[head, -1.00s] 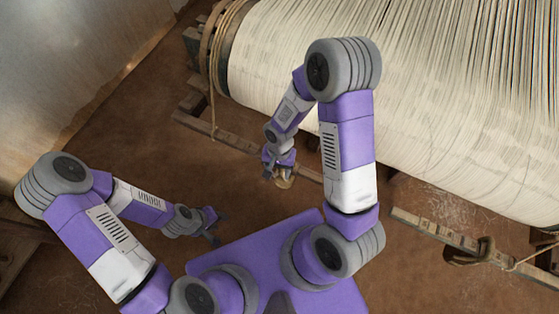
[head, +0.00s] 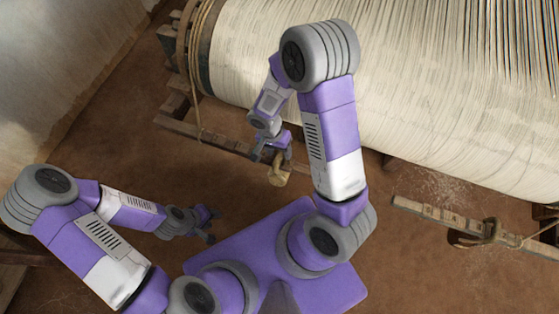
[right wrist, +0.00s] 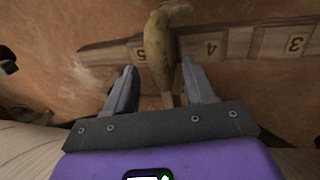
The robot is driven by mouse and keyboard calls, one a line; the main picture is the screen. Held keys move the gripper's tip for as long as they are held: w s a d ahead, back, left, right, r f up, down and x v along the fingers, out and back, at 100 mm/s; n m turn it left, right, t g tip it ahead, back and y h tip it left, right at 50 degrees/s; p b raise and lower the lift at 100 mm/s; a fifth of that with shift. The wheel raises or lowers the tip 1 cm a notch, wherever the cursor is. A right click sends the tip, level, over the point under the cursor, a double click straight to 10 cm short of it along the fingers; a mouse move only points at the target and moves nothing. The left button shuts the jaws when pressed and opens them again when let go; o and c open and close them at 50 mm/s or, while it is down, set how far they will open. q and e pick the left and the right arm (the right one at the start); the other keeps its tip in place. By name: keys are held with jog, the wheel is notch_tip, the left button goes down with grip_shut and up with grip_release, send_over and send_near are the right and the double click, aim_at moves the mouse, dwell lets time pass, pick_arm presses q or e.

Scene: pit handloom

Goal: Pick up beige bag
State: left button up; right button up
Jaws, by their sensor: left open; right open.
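The beige bag (head: 281,173) is a small, lumpy, tan bundle just beyond my right gripper's fingers in the head view. In the right wrist view the bag (right wrist: 163,50) is long and narrow, and its lower part lies between the two fingers. My right gripper (head: 271,157) is open around it; it also shows in the right wrist view (right wrist: 159,68) with gaps beside the bag. I cannot tell whether the bag touches the ground. My left gripper (head: 213,226) is open and empty over the dirt floor, left of my base.
A numbered wooden plank (right wrist: 225,42) lies behind the bag. The large roll of pale warp threads (head: 330,100) fills the upper right. A wooden bar with rope (head: 440,220) lies at the right. Bare earth floor (head: 150,180) is clear between the arms.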

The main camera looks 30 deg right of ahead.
jog(key=shift+f, duration=0.1)
jog(key=shift+c, duration=0.5)
grip_shut()
dwell(0.8)
